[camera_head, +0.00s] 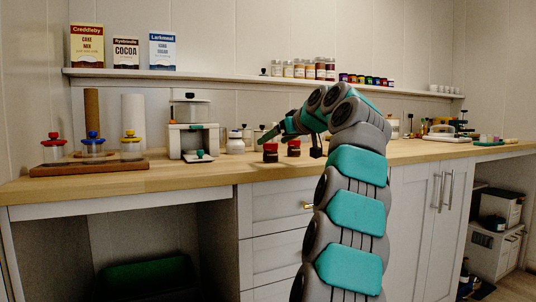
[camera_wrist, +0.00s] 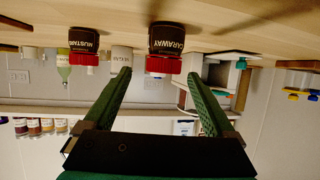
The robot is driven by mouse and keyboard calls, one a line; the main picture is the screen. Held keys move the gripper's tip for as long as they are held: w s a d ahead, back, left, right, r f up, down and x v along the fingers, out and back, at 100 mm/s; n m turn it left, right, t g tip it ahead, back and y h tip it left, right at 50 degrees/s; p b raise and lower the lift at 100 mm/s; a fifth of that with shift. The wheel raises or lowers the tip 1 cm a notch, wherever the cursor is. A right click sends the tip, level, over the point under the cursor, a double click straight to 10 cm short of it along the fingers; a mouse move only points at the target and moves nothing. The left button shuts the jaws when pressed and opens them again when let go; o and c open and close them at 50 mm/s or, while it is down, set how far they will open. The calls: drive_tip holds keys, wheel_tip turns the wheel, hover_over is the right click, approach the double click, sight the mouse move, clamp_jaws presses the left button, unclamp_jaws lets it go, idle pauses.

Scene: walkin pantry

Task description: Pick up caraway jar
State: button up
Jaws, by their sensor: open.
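The caraway jar (camera_wrist: 167,42) is a small dark-labelled jar with a red lid. It stands on the wooden counter and shows upside down in the wrist view, lined up between my fingers. In the head view it appears to be the left one (camera_head: 270,153) of two red-and-black jars. My gripper (camera_wrist: 158,76) is open and empty, its green fingers spread on either side of the jar's lid in the picture. Whether the tips reach the jar cannot be told. In the head view my gripper (camera_head: 268,134) is just above and behind the jar, partly hidden by my wrist.
The mustard jar (camera_wrist: 83,42) stands close beside the caraway jar. A white-labelled vegan jar (camera_wrist: 121,58) is behind them. A coffee machine (camera_head: 193,132) and a wooden tray (camera_head: 90,167) with lidded jars stand left. The counter front (camera_head: 220,172) is clear.

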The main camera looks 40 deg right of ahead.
sight(266, 146)
drive_tip(key=x, duration=0.4)
drive_tip(key=shift+w+a+f, duration=0.15)
drive_tip(key=shift+w+f, duration=0.05)
drive_tip(key=shift+f, duration=0.35)
drive_tip(key=shift+w+f, duration=0.1)
drive_tip(key=shift+w, duration=0.3)
drive_tip(key=c, duration=1.4)
